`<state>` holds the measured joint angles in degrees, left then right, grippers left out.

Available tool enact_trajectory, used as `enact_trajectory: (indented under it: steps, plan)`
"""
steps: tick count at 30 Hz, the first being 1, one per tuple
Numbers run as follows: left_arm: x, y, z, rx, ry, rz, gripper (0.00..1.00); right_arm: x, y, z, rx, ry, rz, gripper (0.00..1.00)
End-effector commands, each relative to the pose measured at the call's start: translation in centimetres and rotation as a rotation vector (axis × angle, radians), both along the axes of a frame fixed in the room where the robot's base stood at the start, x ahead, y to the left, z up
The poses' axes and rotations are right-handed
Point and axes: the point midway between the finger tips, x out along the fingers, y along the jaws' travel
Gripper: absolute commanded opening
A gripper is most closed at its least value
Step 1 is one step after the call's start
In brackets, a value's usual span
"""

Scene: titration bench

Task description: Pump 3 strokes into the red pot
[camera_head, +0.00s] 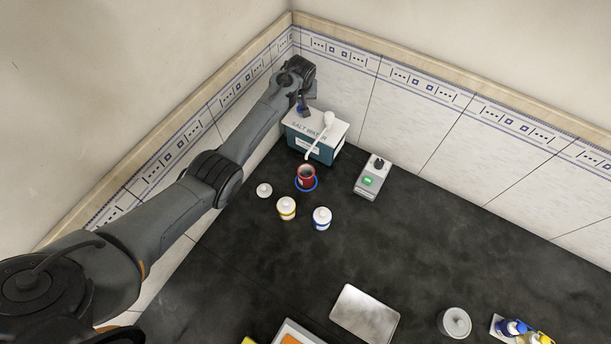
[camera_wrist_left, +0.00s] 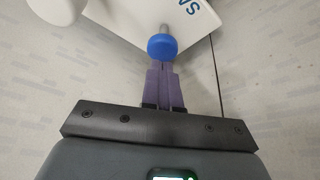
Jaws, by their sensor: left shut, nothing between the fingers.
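The salt water box (camera_head: 312,150), teal with a white top, stands in the back corner; its white top (camera_wrist_left: 140,12) also shows in the left wrist view. A white spout (camera_head: 318,137) slopes down from it toward the red pot (camera_head: 306,183), which is open and sits at a blue ring (camera_head: 316,184). My left gripper (camera_head: 303,108) is over the box's top. In the left wrist view its purple fingers (camera_wrist_left: 163,68) are shut and empty, tips at the blue knob (camera_wrist_left: 162,46) on a metal rod. I cannot tell whether they touch it. My right gripper is out of view.
A white lid (camera_head: 264,190), a yellow-banded jar (camera_head: 286,208) and a blue-banded jar (camera_head: 321,218) stand near the pot. A grey device with a green button (camera_head: 369,181) is to its right. A metal plate (camera_head: 365,312) lies in front. The middle right bench is clear.

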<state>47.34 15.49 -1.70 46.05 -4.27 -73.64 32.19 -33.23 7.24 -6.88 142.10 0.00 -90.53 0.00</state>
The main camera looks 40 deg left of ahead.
Motion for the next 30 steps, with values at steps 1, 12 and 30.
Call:
enact_trajectory:
  steps: [1, 12, 30]
  plan:
    - [0.0, 0.0, -0.2, 0.0, 0.0, 0.0, 0.0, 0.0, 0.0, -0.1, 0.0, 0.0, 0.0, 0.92]
    - [0.0, 0.0, -1.4, 0.0, 0.0, 0.0, 0.0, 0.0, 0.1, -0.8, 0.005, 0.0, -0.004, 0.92]
    - [0.0, 0.0, -2.8, 0.0, 0.001, 0.0, 0.0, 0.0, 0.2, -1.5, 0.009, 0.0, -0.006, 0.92]
